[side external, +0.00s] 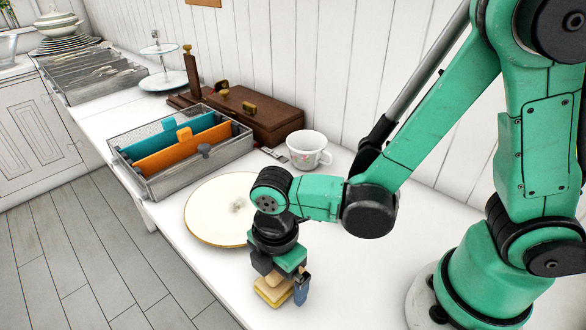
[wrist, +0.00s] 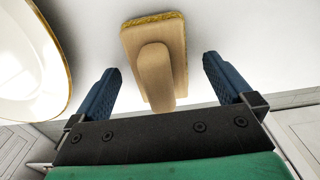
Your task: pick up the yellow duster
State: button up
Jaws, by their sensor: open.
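The yellow duster (wrist: 155,55) is a tan block with a raised rounded grip and a fuzzy yellow pad along its edge. In the wrist view it lies on the white surface between and beyond my two blue fingertips. My gripper (wrist: 158,80) is open, with one finger on each side of the duster and a gap showing to each. In the side view the duster (side external: 272,291) sits near the table's front edge, directly below my gripper (side external: 285,287). One blue finger shows at its right; the other is hidden there.
A white plate with a gold rim (side external: 208,212) lies close behind the duster. A white cup (side external: 308,150), a grey tray with blue and orange dividers (side external: 157,186) and a brown wooden box (side external: 262,118) stand farther back. The white table (side external: 352,290) is clear right of the duster.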

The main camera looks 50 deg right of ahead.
jog(key=shift+f, duration=0.25)
jog(key=c, duration=1.4)
jog(key=shift+o, duration=0.2)
jog(key=shift+r, duration=0.15)
notch_tip(320, 180, up, 20)
